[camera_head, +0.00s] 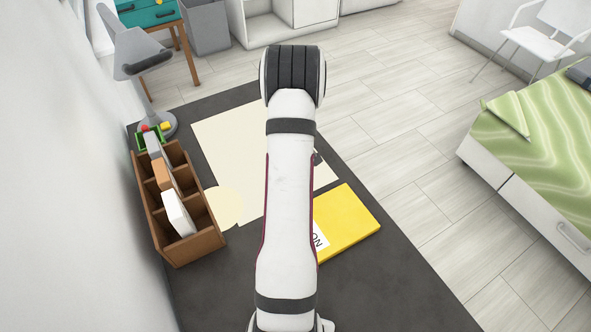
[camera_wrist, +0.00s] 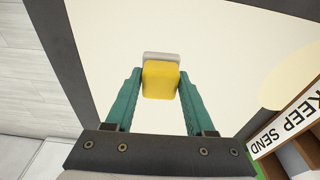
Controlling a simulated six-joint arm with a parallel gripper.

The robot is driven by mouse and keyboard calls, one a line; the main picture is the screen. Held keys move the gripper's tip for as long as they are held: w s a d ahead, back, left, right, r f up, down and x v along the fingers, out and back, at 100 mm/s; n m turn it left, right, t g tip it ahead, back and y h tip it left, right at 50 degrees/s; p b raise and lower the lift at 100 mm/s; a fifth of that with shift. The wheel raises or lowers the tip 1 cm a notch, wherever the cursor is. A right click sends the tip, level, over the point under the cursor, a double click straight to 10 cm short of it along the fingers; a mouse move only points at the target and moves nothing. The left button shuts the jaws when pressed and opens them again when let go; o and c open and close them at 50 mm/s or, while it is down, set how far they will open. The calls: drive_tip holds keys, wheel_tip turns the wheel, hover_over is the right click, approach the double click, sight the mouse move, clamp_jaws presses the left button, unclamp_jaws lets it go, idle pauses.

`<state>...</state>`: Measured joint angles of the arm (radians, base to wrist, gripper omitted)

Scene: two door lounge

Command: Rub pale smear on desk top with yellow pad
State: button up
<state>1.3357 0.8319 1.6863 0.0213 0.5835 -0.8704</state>
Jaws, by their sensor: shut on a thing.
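The dark desk top (camera_head: 400,285) bears a large cream rectangular sheet or mat (camera_head: 222,135), partly hidden by my arm. A rounded pale cream patch (camera_head: 223,208), which looks like the smear, lies between that sheet and the wooden organizer; it also shows at the right of the wrist view (camera_wrist: 289,82). In the wrist view, my gripper (camera_wrist: 160,76) is shut on the yellow pad (camera_wrist: 160,82), which has a pale grey strip at its far end. The pad is over the cream sheet; I cannot tell whether it touches. The head view hides gripper and pad behind my arm.
A wooden organizer (camera_head: 204,244) with several compartments stands at the desk's left, beside the patch. A grey lamp (camera_head: 133,45) stands behind it. A yellow folder or book (camera_head: 352,220) lies right of my arm. The front right of the desk is bare.

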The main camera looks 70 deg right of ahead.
drive_tip(key=shift+w+d, duration=1.7)
drive_tip(key=shift+s+a, duration=3.5)
wheel_tip(320, 180, up, 8)
drive_tip(key=w+a+r, duration=0.5)
drive_tip(key=w+r, duration=0.1)
drive_tip(key=r, duration=0.3)
drive_tip(key=w+a+r, duration=0.5)
drive_tip(key=w+r, duration=0.2)
drive_tip(key=r, duration=0.2)
drive_tip(key=w+a+r, duration=0.6)
drive_tip(key=w+r, duration=0.1)
drive_tip(key=r, duration=0.3)
drive_tip(key=shift+n, duration=0.4)
drive_tip(key=shift+w, duration=0.1)
